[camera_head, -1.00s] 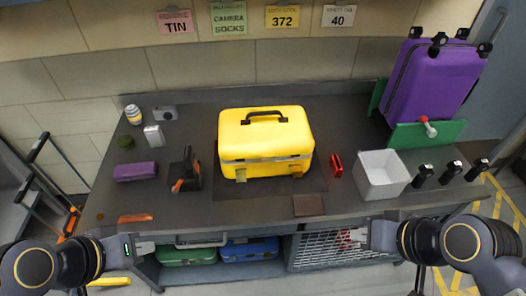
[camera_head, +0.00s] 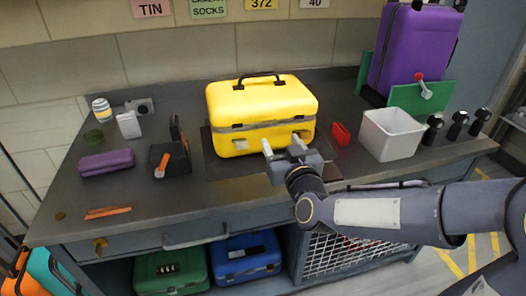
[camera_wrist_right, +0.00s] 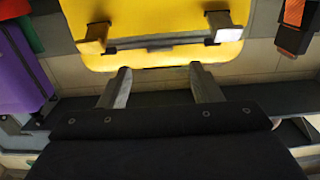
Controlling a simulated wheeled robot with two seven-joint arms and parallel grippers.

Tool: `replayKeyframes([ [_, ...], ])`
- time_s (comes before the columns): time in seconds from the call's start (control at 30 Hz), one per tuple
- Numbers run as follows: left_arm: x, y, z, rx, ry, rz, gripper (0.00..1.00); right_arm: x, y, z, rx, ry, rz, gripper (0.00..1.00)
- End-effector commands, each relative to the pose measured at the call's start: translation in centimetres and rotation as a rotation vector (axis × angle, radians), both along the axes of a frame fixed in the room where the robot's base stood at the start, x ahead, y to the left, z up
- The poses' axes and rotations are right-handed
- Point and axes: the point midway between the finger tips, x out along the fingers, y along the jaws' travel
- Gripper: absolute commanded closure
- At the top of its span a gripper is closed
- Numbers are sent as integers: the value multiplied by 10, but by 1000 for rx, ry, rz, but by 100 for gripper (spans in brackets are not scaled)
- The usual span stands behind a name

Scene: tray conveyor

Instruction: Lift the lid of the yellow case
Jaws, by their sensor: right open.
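The yellow case (camera_head: 262,105) stands on the dark workbench with its lid closed and its black handle (camera_head: 260,78) on top. In the wrist view the yellow case (camera_wrist_right: 155,18) fills the top, with one latch (camera_wrist_right: 95,38) at left and another latch (camera_wrist_right: 224,28) at right of a dark seam. My right gripper (camera_head: 282,146) is open and empty just in front of the case's front face. In the wrist view its two fingers (camera_wrist_right: 159,72) are spread and point at the case between the latches. Contact cannot be told. My left gripper is out of view.
Right of the case are a red item (camera_head: 340,133), a white bin (camera_head: 393,150) and a purple suitcase (camera_head: 415,50). Left are a dark tool holder (camera_head: 160,157) and a purple box (camera_head: 106,162). A dark mat (camera_head: 225,170) lies under the case.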

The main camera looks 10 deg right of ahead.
Motion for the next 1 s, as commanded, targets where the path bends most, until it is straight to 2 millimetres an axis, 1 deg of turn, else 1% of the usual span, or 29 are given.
replayKeyframes([
  [0.17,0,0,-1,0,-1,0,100,19,0,1,-5,-10,-8,42],
  [0.3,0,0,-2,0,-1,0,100,42,2,1,-4,-10,-6,42],
  [0.5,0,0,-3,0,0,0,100,69,2,1,-3,-9,-5,42],
  [0.63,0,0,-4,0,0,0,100,76,3,1,-3,-8,-4,42],
  [0.9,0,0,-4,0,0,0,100,78,3,1,-2,-8,-4,42],
  [1.0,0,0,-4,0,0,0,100,77,3,1,-2,-8,-4,55],
])
